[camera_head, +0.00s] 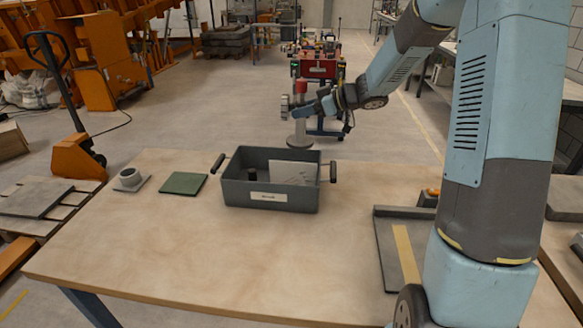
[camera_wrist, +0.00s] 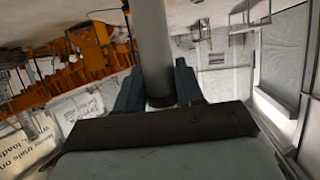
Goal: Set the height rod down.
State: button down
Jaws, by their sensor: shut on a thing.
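The height rod (camera_head: 299,130) is a grey upright rod with a red top and a wide round foot. In the head view it stands out just behind the grey bin, near the table's far edge. My gripper (camera_head: 301,108) is shut around the rod's shaft below the red part. In the wrist view the grey shaft of the rod (camera_wrist: 153,45) lies between the two dark blue fingers of my gripper (camera_wrist: 158,88). I cannot tell whether the foot touches anything; it looks raised behind the bin.
The wooden table (camera_head: 200,250) has wide clear room in front. The grey bin (camera_head: 270,198) with two handles holds a pale board and a dark piece. A green mat (camera_head: 184,183) and a grey ring on a plate (camera_head: 130,180) lie left. A dark striped board (camera_head: 390,250) lies right.

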aim_at(308, 140)
jog(key=f, duration=1)
jog(key=shift+d+f, duration=0.3)
jog(key=shift+d, duration=0.1)
jog(key=shift+f, duration=2.55)
jog(key=shift+f, duration=0.1)
jog(key=c, duration=0.7)
grip_release()
